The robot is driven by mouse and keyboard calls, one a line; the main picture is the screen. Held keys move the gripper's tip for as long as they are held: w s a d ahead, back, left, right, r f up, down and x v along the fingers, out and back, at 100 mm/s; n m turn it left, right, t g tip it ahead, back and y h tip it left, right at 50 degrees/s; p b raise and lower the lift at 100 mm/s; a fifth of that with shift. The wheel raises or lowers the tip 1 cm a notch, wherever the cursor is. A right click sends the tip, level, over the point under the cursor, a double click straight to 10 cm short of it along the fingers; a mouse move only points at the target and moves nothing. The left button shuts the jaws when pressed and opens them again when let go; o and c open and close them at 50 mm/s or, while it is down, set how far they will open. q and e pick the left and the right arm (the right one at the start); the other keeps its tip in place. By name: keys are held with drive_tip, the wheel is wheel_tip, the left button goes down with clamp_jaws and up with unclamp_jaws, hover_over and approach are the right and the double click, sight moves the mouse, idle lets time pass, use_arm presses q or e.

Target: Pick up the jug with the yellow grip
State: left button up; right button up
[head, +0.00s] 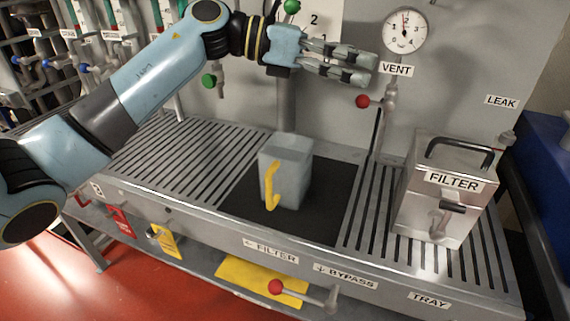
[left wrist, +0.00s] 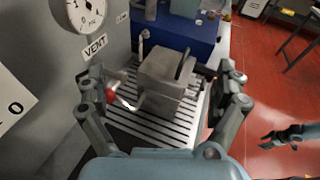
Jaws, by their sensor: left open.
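The jug (head: 291,168) is a grey, square-sided vessel with a yellow grip (head: 270,186) on its front left side. It stands upright on a black mat (head: 328,212) on the slatted bench. My left gripper (head: 372,68) is open and empty, above and to the right of the jug, near the back panel below the gauge. In the left wrist view my left gripper (left wrist: 160,95) has its fingers spread, with the metal filter box beyond them. The jug is not visible in that view. My right gripper (left wrist: 268,140) seems to show small at the right edge there, above the red floor.
The filter box (head: 437,195) with a black handle stands on the slats at the right. A red-knobbed vent lever (head: 363,101) and the gauge (head: 405,30) are on the back panel near my left gripper. The slats (head: 180,155) left of the jug are clear.

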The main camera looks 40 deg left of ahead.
use_arm(q)
drive_tip(key=s+a+f+m+g+y, duration=0.2)
drive_tip(key=a+f+m+g+y, duration=0.15)
drive_tip(key=a, duration=0.45)
drive_tip(key=s+a+f+m+g+y, duration=0.2)
drive_tip(key=a+f+g+y, duration=0.25)
drive_tip(key=a, duration=0.35)
drive_tip(key=shift+y, duration=0.3)
drive_tip(key=p+x, duration=0.2)
drive_tip(key=x, duration=0.8)
drive_tip(key=shift+w+a+f+p, duration=0.1)
drive_tip(key=shift+p, duration=0.3)
drive_tip(key=c, duration=1.4)
drive_tip(key=shift+c, duration=0.2)
